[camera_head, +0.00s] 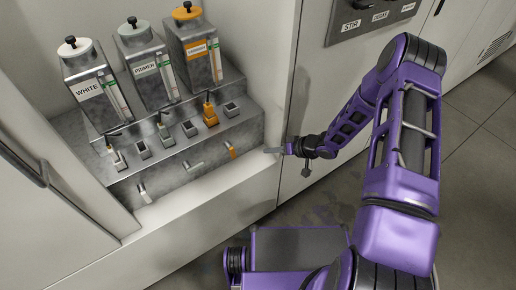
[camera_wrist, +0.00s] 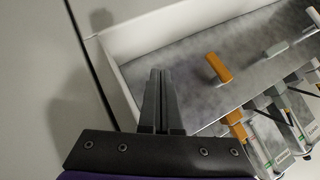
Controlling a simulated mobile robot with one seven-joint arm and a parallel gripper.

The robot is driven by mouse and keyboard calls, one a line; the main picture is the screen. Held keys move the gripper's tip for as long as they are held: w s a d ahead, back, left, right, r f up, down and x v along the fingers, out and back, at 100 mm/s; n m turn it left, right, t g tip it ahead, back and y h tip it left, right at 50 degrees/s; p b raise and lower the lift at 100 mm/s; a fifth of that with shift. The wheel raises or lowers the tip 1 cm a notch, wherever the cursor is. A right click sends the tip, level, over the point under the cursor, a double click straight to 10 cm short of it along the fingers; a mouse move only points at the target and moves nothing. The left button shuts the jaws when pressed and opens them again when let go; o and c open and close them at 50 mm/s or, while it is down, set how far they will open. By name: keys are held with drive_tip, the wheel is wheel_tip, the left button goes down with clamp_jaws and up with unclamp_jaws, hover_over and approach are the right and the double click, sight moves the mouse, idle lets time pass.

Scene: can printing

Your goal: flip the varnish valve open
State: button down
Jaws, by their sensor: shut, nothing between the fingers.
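The varnish valve is the orange lever (camera_head: 231,150) on the front of the grey metal step, at the right end of a row. It also shows in the wrist view as an orange handle (camera_wrist: 219,68), right of the fingers. Above it stands the orange-marked varnish tank (camera_head: 196,48), with an orange tap block (camera_head: 210,115) below the tank. My gripper (camera_head: 272,150) is shut and empty, to the right of the orange lever and apart from it. Its closed fingers (camera_wrist: 157,88) point toward the bay, and nothing is between them.
The primer lever (camera_head: 194,166) and white lever (camera_head: 144,194) sit left along the same front. A pale side wall and cabinet panel (camera_head: 297,100) stand close to my gripper. The pale ledge (camera_head: 200,200) below the levers is clear.

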drive_tip(key=d, duration=0.3)
drive_tip(key=shift+s+d+r, duration=0.15)
drive_tip(key=shift+s+d, duration=0.2)
drive_tip(key=shift+s, duration=0.05)
drive_tip(key=shift+a, duration=0.1)
